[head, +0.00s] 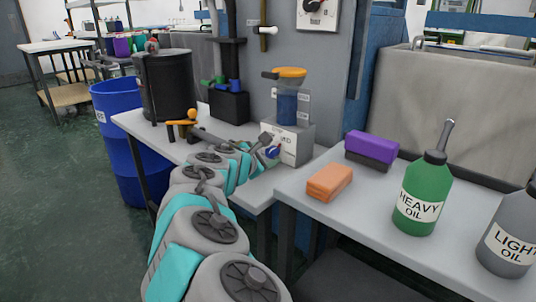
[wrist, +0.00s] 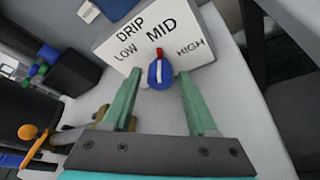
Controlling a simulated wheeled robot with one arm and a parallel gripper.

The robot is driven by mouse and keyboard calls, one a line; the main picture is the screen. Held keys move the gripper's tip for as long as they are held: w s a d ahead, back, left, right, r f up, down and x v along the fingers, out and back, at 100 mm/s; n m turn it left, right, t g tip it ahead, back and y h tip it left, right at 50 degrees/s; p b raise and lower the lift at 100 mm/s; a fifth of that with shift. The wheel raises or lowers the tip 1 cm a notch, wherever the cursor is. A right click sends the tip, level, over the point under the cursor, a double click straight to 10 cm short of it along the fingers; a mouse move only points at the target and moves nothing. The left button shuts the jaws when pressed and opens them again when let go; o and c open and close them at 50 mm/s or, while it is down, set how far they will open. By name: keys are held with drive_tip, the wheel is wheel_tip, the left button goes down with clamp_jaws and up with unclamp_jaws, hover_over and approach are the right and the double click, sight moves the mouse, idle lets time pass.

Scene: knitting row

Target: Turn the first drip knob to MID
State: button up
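The drip box (head: 298,150) is a pale grey block on the bench, lettered DRIP, LOW, MID and HIGH on its face in the wrist view (wrist: 208,45). Its blue knob (wrist: 160,76) has a white stripe and a red pointer tip, which points up at MID. The knob also shows in the head view (head: 272,152), partly hidden by my gripper. My gripper (wrist: 160,84) is open, with one green finger on each side of the knob. Gaps show between the fingers and the knob.
A blue oil reservoir (head: 287,108) with an orange lid stands above the box. An orange-knobbed lever (head: 186,120) lies left of my arm. Purple (head: 371,147) and orange (head: 329,182) blocks and heavy (head: 420,200) and light oil (head: 510,240) bottles stand on the right table.

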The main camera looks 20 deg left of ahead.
drive_tip(key=shift+o, duration=0.5)
drive_tip(key=v, duration=0.6)
drive_tip(key=shift+s+a, duration=0.1)
drive_tip(key=shift+s, duration=0.1)
drive_tip(key=shift+s+r, duration=0.2)
drive_tip(key=shift+s, duration=0.5)
